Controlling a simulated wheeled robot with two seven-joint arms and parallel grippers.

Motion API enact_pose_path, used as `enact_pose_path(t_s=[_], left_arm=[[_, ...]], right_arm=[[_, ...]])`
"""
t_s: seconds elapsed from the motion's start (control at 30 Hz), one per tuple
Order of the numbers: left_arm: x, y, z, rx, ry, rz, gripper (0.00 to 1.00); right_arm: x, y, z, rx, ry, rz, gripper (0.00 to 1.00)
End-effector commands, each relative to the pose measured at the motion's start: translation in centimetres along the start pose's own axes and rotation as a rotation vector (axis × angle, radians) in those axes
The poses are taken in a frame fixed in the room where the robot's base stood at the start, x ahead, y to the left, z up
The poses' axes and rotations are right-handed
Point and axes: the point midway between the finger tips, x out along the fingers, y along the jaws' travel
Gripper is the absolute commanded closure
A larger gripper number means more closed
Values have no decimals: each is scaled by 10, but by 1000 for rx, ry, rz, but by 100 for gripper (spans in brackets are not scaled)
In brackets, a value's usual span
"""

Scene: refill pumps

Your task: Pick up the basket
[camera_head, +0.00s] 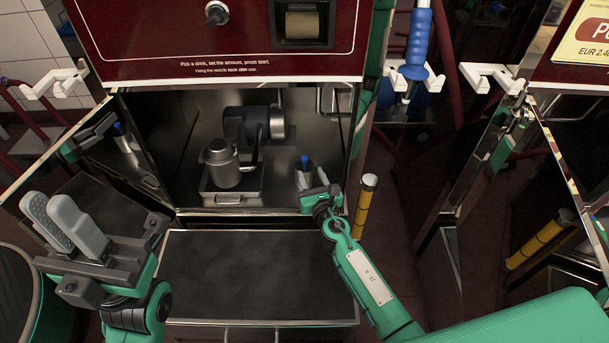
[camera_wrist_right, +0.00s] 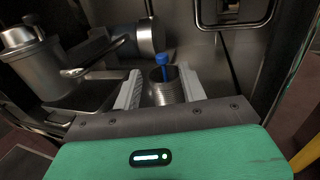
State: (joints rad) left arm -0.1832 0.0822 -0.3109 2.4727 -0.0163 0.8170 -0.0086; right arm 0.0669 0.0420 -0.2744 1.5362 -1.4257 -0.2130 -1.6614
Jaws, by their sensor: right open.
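A small ribbed metal cylinder (camera_wrist_right: 166,92), open at the top with a blue-tipped piece (camera_wrist_right: 162,64) standing in it, looks like the basket. It is inside the steel bay of the machine. My right gripper (camera_wrist_right: 158,84) is open, with one pale finger on each side of this cylinder; contact cannot be told. In the head view my right gripper (camera_head: 312,180) reaches into the bay's right side, where the blue tip (camera_head: 304,159) shows and the cylinder is mostly hidden.
A metal jug (camera_head: 221,163) stands on a steel tray (camera_head: 230,199) left of my right gripper. A cylindrical metal fitting (camera_head: 255,122) sticks out above it. A dark flat surface (camera_head: 258,270) lies below the bay. A yellow-banded post (camera_head: 363,205) stands just right.

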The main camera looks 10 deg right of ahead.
Motion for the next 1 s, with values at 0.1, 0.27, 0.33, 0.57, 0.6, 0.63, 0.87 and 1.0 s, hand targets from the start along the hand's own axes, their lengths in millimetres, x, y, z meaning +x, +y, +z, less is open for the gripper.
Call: enact_pose_path(t_s=[0.1,0.27,0.33,0.57,0.6,0.63,0.87,1.0], left_arm=[[-1,0,-1,0,10,2,85],[0,0,-2,0,17,3,85],[0,0,-2,1,18,3,85],[-5,0,-3,2,34,6,85],[-4,0,-3,2,38,8,85],[-3,0,-3,2,41,9,85],[6,1,-9,0,77,15,85],[8,2,-11,0,83,16,85]], right_arm=[[19,0,-1,-1,-2,0,58],[31,0,0,2,-1,0,58],[34,0,-1,2,0,0,58],[62,-2,-5,2,-2,1,58],[68,-2,-5,3,-2,0,58],[71,-2,-4,3,-2,0,58],[85,-2,-3,2,1,1,58],[84,-2,-3,2,0,1,58]])
